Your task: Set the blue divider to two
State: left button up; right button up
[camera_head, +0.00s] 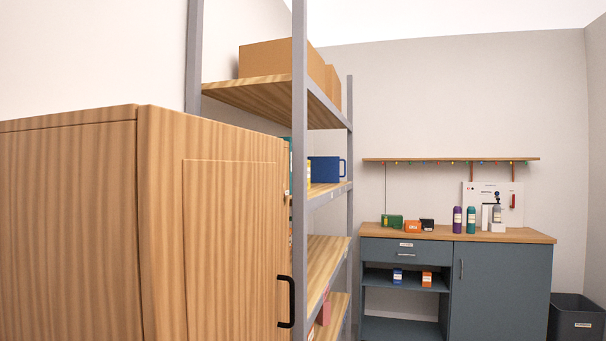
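I cannot make out for certain which thing is the blue divider, and I see no readable setting. A blue box-like thing (324,169) with a loop at its right side sits on a middle board of the shelving rack. A smaller blue item (397,276) with a pale label stands in the open compartment of the grey-blue counter (500,290). A device with a blue top (497,197) stands on the counter near the wall panel. Neither of my grippers is in view.
A wooden cabinet (75,230) with a black handle (287,301) fills the near left. Behind it stands the grey rack (299,130) with cardboard boxes (272,60) on top. Purple (457,220) and teal (471,220) bottles stand on the counter. A dark bin (577,318) is at right.

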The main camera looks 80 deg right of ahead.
aim_at(324, 169)
jog(key=z, duration=1.75)
jog(key=i+l+z, duration=0.3)
jog(key=z, duration=0.2)
jog(key=i+l+z, duration=0.15)
jog(key=i+z, duration=0.3)
jog(key=i+l, duration=0.1)
jog(key=i, duration=0.3)
